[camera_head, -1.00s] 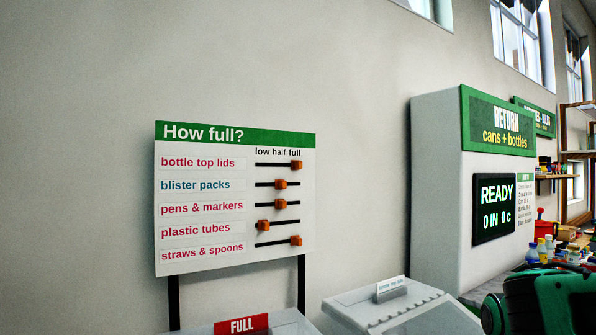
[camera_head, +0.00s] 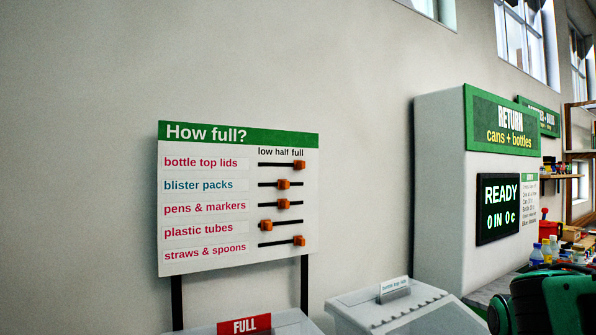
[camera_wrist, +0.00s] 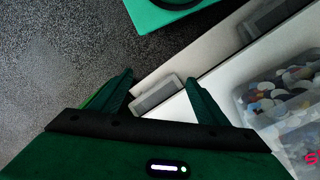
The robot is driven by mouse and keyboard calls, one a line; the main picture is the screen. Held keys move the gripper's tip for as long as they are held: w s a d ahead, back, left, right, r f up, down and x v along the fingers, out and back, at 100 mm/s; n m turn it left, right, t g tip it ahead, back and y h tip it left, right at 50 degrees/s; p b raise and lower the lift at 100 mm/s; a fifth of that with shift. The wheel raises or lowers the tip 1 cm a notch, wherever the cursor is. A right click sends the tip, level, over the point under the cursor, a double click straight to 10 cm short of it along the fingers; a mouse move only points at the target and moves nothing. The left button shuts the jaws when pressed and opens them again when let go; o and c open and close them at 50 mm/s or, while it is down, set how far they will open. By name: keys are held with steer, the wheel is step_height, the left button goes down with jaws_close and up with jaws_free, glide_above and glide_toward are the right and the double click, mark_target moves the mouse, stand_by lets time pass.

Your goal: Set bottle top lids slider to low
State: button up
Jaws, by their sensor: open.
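The "How full?" board (camera_head: 205,258) stands on two dark posts against the wall in the head view. Its top row reads "bottle top lids", and that row's orange slider (camera_head: 299,165) sits at the right end of its track, under "full". My gripper (camera_wrist: 160,80) shows in the wrist view with its two green fingers spread apart and nothing between them. It points down over the floor and the edge of white bins, away from the board. The fingertips are not visible in the head view; only a green part of my arm shows at the lower right.
The blister packs (camera_head: 283,184) and pens & markers (camera_head: 283,204) sliders are near the middle, plastic tubes (camera_head: 265,225) left, straws & spoons (camera_head: 299,241) right. Bins stand below, one with a red FULL sign (camera_head: 244,324). A return machine (camera_head: 440,190) stands right. A clear bin of lids (camera_wrist: 280,100) is at wrist-view right.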

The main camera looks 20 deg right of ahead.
steer(key=shift+c, duration=1)
steer(key=shift+w+d+r+t, duration=0.2)
steer(key=shift+w+r, duration=0.15)
steer(key=shift+r, duration=0.25)
steer(key=shift+w+d+r+t, duration=0.1)
steer(key=shift+w+r+t, duration=0.15)
steer(key=shift+r, duration=0.35)
steer(key=c, duration=0.8)
steer(key=w+r+n+t, duration=0.1)
steer(key=w+r+t, duration=0.1)
steer(key=w+r, duration=0.65)
steer(key=n+t+y, duration=0.3)
steer(key=n+t, duration=0.5)
steer(key=t, duration=0.3)
glide_toward(301, 165)
steer(key=shift+g, duration=0.35)
steer(key=x, duration=0.2)
steer(key=r+x, duration=0.1)
steer(key=x, duration=0.2)
steer(key=w+x, duration=0.1)
steer(key=x, duration=0.2)
steer(key=shift+w+d+r, duration=0.1)
steer(key=shift+d+r, duration=0.15)
